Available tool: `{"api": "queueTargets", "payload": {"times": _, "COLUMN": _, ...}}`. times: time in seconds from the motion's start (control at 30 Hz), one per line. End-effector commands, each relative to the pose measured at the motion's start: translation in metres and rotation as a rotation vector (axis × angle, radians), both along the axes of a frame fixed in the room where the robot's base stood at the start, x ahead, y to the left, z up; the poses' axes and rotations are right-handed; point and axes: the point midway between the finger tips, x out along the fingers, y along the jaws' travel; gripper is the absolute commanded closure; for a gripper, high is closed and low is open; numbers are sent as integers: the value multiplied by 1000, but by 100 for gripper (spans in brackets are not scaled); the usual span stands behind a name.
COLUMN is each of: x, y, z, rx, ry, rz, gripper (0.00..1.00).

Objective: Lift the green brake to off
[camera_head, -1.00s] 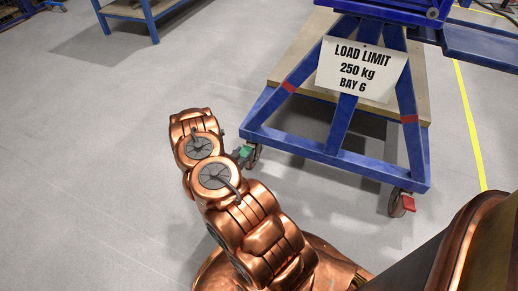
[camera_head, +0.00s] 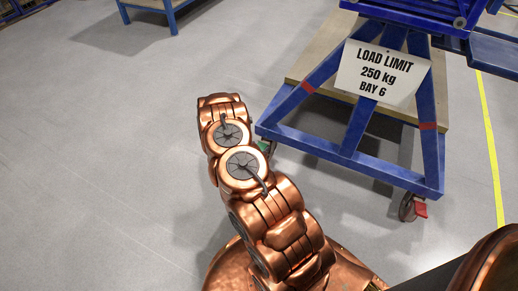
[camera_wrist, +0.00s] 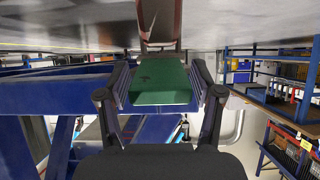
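The green brake (camera_wrist: 160,82) is a flat green pedal in the middle of the wrist view. It joins a reddish-brown part of the caster above it in the picture. My gripper (camera_wrist: 161,74) is open, with one finger on each side of the brake. A narrow gap seems to show on each side; contact cannot be told for sure. In the head view only a small bit of the green brake (camera_head: 262,145) shows at the left front corner of the blue cart frame (camera_head: 345,155). My copper arm hides the rest, and the fingers.
A caster with a red brake (camera_head: 421,210) is at the cart's right front corner. The load limit sign (camera_head: 380,72) hangs on the frame. A blue bench (camera_head: 150,8) stands at the upper left. The grey floor (camera_head: 90,150) on the left is clear.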

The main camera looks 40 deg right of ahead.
Motion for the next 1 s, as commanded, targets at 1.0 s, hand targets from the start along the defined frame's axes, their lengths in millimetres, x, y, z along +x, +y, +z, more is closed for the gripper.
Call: {"api": "queueTargets", "payload": {"times": 1.0, "x": -29, "y": 76, "z": 42, "rx": 5, "ry": 4, "rz": 3, "gripper": 25}}
